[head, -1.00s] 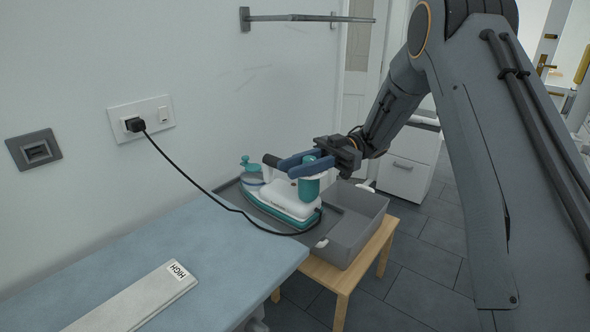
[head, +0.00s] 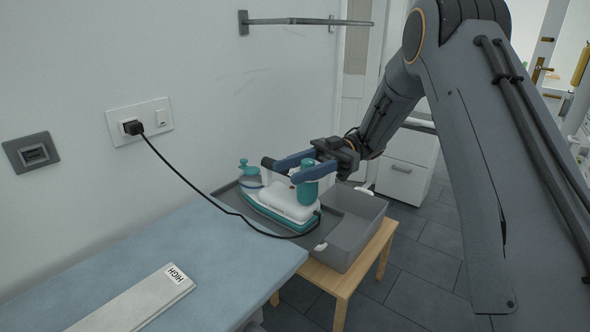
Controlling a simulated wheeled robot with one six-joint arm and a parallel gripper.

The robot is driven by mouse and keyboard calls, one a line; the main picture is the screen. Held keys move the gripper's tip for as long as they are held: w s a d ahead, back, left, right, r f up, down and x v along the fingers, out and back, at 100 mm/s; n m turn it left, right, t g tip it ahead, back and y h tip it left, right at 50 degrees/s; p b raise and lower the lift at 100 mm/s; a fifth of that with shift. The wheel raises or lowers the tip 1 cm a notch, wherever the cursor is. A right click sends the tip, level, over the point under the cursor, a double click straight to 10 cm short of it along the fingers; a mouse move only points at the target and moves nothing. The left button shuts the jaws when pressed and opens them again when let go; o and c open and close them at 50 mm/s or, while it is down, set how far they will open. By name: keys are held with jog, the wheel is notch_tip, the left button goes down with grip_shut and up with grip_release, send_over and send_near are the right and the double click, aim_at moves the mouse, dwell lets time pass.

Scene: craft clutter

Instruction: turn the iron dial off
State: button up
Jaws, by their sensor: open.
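The white and teal iron (head: 283,206) rests flat on a dark grey tray (head: 330,216) just past the blue board. Its raised white and teal handle part stands under my gripper (head: 278,170). My gripper's blue fingers are apart and point left over the top of the iron, close to a dark part between them. I cannot tell whether they touch it. The dial itself cannot be made out; the fingers cover that area. The iron's black cord runs to a plug (head: 134,127) in the wall socket.
The blue board (head: 160,262) fills the front left, with a flat pale bar labelled HIGH (head: 142,297) on it. A grey bin (head: 352,238) stands on a small wooden table (head: 345,283). White drawers (head: 408,170) stand behind my arm.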

jog(key=shift+r, duration=0.15)
notch_tip(320, 180, up, 3)
jog(key=shift+f+p, duration=0.1)
jog(key=shift+p, duration=1)
notch_tip(320, 180, up, 7)
jog(key=p, duration=1.2)
jog(key=shift+p, duration=0.4)
jog(key=shift+f, duration=0.1)
jog(key=m+t+y, duration=0.3)
jog(key=m+t, duration=0.7)
jog(key=t, duration=0.5)
send_near(292, 170)
jog(key=shift+w+a+r, duration=0.15)
jog(key=shift+a+r, duration=0.3)
jog(key=shift+a, duration=0.1)
jog(key=shift+w+a+r, duration=0.15)
jog(key=shift+a+r, duration=0.3)
jog(key=shift+a, duration=0.1)
jog(key=shift+p+x, duration=1.35)
jog(key=shift+x, duration=2.5)
